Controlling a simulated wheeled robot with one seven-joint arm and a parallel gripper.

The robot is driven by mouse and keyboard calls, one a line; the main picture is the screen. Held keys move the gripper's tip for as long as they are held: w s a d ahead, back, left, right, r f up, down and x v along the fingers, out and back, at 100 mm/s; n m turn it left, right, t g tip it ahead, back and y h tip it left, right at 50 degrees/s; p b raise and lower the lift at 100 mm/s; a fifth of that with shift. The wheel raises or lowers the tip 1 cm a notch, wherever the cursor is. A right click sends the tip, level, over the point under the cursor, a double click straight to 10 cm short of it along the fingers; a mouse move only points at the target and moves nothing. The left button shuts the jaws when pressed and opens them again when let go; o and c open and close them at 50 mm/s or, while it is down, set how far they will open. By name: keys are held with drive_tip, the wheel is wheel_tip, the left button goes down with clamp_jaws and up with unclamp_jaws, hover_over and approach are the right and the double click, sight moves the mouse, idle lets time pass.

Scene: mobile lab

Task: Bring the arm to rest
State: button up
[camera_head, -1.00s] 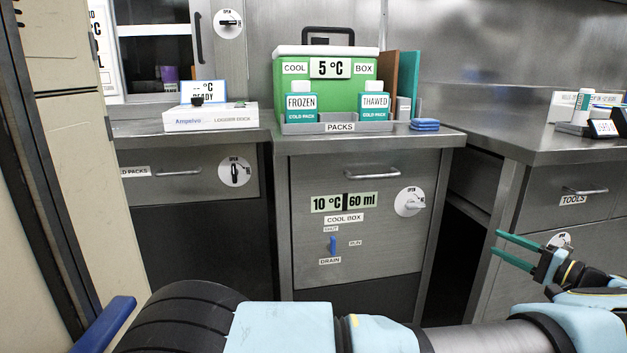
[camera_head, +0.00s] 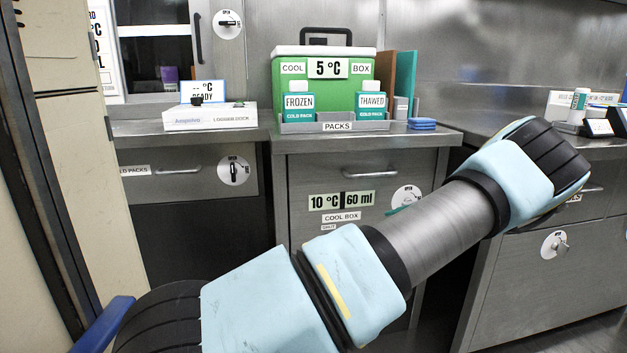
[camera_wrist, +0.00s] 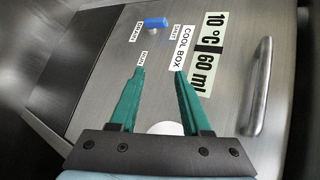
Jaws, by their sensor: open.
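My gripper (camera_wrist: 158,76) shows in the wrist view with its two green fingers apart and nothing between them. It faces the steel cabinet front (camera_wrist: 95,85) below the cool box; I cannot tell how far off it is. In the head view my raised arm crosses the lower right and hides nearly all of the gripper. Only a bit of green shows beside the arm, near the round dial on that cabinet. The blue drain lever (camera_wrist: 156,23) shows in the wrist view and is hidden behind the arm in the head view.
The green cool box (camera_head: 290,88) stands on the counter with the frozen pack (camera_head: 299,107) and thawed pack (camera_head: 371,105) in a rack before it. A logger dock (camera_head: 210,117) is at left. Drawer handles (camera_head: 370,174) and a counter edge at right are near the arm.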

drive_tip(key=s+a+n+g+h, duration=0.35)
drive_tip(key=a+g+h, duration=0.2)
drive_tip(key=a, duration=1.35)
drive_tip(key=s+a+r+n+h, duration=0.1)
drive_tip(key=s+a+r+h, duration=0.1)
drive_tip(key=s+a, duration=0.35)
drive_tip(key=s+a+r+n+h, duration=0.1)
drive_tip(key=s+a+h, duration=0.1)
drive_tip(key=s, duration=0.6)
drive_tip(key=s+a+r+n+h, duration=0.1)
drive_tip(key=s+a+r+h, duration=0.15)
drive_tip(key=s, duration=0.35)
wheel_tip(320, 180, up, 31)
drive_tip(key=y+p, duration=0.1)
drive_tip(key=p, duration=3)
drive_tip(key=shift+s+a+f+t, duration=0.2)
drive_tip(key=shift+s+a+t, duration=0.05)
drive_tip(key=shift+s+t, duration=0.2)
drive_tip(key=shift+w, duration=0.1)
